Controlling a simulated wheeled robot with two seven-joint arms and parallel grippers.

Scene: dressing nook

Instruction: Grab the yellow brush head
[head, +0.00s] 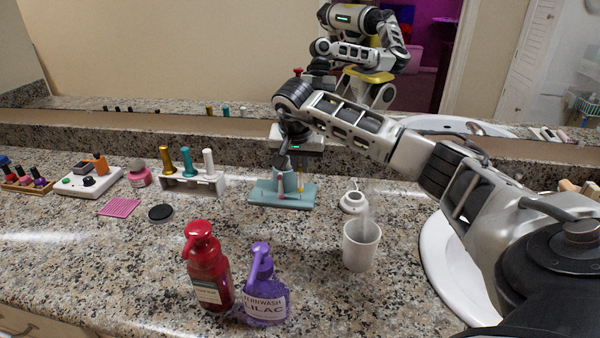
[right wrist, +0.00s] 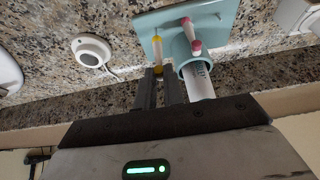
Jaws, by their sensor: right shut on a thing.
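The yellow brush head (right wrist: 157,42) has a white shaft and yellow ends; it stands at one side of a teal holder (right wrist: 221,22). My right gripper (right wrist: 158,75) is shut on its near end in the right wrist view. A brush head with pink ends (right wrist: 190,32) is beside it, next to the holder's round cup. A white printed cylinder (right wrist: 202,86) sits in that cup. In the head view the holder (head: 268,195) is at the back of the counter, with my right gripper (head: 284,162) over it, partly hiding the contact. My left gripper is not seen.
A round white charger (head: 352,203) and a white cup (head: 361,246) stand right of the holder. Red (head: 207,265) and purple (head: 266,290) pump bottles stand in front. A mirror is behind; the sink is at right.

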